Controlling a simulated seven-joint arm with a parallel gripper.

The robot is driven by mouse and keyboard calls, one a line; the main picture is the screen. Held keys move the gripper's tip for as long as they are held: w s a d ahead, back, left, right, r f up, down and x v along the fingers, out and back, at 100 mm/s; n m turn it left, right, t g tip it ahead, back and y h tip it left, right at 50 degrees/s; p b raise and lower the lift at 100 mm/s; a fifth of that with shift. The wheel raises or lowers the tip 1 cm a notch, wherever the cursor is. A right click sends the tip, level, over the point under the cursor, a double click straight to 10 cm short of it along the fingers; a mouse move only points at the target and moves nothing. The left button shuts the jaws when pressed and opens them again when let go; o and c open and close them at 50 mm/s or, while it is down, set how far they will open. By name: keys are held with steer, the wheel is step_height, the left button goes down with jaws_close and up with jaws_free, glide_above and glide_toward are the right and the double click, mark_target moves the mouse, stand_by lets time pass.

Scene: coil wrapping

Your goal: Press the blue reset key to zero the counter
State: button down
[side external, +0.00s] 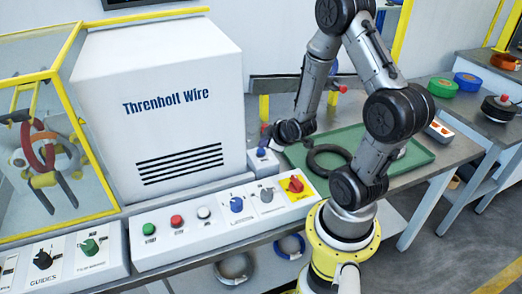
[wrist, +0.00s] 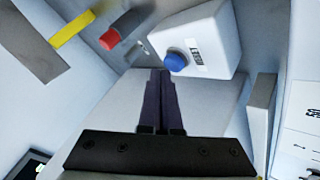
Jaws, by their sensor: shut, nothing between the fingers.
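The blue reset key (wrist: 176,61) is a round button on one face of a small white box (wrist: 212,35) with a printed label. In the side view the blue key (side external: 261,152) shows on the small white box (side external: 264,165) beside the large white cabinet. My gripper (wrist: 161,72) is shut and empty, its two dark fingers together. In the wrist view the fingertips appear just left of the blue key; I cannot tell whether they touch it. In the side view my gripper (side external: 268,140) is close above the box, its fingertips small and hard to make out.
A control panel (side external: 160,257) with green, red and white buttons, knobs and a red-on-yellow switch (side external: 296,184) runs along the front. A green tray (side external: 415,150) holding a black ring (side external: 326,155) lies right of the box. The white cabinet (side external: 160,90) stands close on the left.

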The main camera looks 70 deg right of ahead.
mark_target(263, 151)
steer(key=shift+r, duration=0.35)
steer(key=shift+r, duration=2.5)
steer(key=shift+w+r, duration=0.1)
steer(key=shift+r, duration=0.3)
steer(key=s+a+r+m+t, duration=0.1)
steer(key=a+r+m, duration=0.1)
steer(key=a+r, duration=0.35)
steer(key=s+a+r+m+y, duration=0.1)
steer(key=a+r, duration=0.1)
steer(key=r, duration=0.6)
steer(key=s+a+r+m+t, duration=0.1)
steer(key=s+a+r+m, duration=0.1)
steer(key=a+r, duration=0.35)
steer(key=s+a+f+n+g+y, duration=0.2)
steer(key=s+a+f+g+y, duration=0.2)
steer(key=s+a, duration=0.4)
steer(key=shift+s+f+n, duration=0.2)
steer(key=shift+f+n, duration=0.1)
steer(key=shift+f, duration=0.05)
